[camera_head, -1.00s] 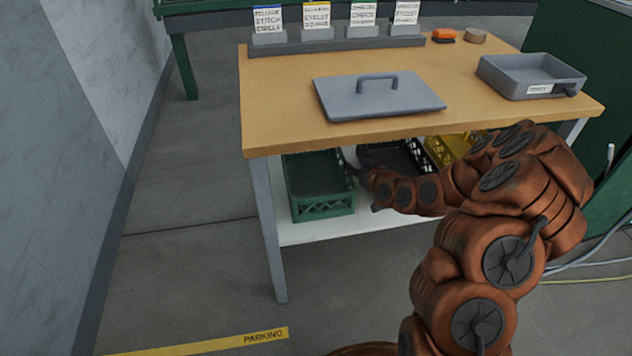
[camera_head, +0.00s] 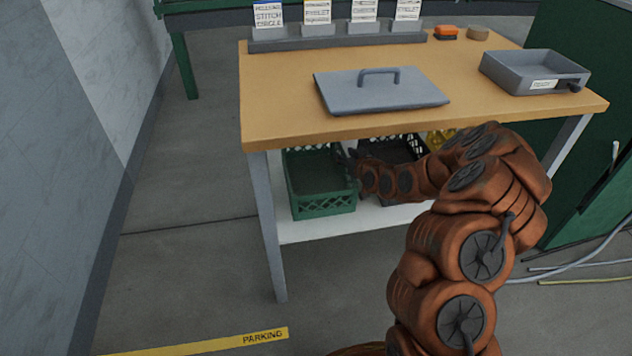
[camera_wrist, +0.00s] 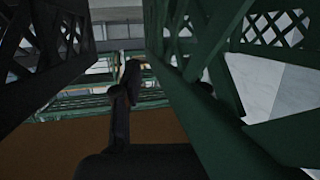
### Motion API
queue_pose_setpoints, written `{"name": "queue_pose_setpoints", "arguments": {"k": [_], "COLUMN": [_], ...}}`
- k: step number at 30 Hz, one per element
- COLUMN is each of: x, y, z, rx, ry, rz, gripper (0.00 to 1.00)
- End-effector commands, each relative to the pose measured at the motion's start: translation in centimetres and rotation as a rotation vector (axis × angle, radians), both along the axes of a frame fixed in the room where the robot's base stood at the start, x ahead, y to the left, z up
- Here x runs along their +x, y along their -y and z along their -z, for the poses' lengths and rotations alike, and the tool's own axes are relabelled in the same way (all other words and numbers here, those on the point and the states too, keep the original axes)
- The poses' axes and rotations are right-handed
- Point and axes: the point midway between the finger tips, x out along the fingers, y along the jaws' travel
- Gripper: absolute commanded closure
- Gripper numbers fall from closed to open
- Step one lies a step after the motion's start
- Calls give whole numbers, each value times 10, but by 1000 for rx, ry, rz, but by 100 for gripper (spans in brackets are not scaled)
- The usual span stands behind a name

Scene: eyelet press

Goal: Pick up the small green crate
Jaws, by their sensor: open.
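The small green crate (camera_head: 322,200) stands on the white lower shelf of the table, at its left end. Its top is open and its walls are latticed. My gripper (camera_head: 349,163) is open under the tabletop, at the right rim of the green crate. The head view does not show clearly whether it touches the rim. In the wrist view, the green crate's wall (camera_wrist: 195,85) fills the right side, close to the dark fingers (camera_wrist: 128,85). How the fingers sit about the rim is hard to tell there.
A black crate (camera_head: 400,150) stands right of the green one; it looms at left in the wrist view (camera_wrist: 35,50). A yellow crate (camera_head: 440,140) is partly hidden by my arm. The tabletop (camera_head: 285,100) hangs above, with a grey lid (camera_head: 380,95) and tray (camera_head: 535,75).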

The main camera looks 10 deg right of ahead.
Motion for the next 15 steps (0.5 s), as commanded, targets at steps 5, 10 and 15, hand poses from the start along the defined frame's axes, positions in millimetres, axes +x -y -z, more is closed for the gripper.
{"name": "queue_pose_setpoints", "arguments": {"k": [5, 10, 15], "x": [0, 0, 0], "y": [0, 0, 0], "z": [0, 0, 0], "rx": [0, 0, 0], "ry": [0, -1, -1], "rz": [0, 0, 0], "gripper": [57, 74, 92]}}
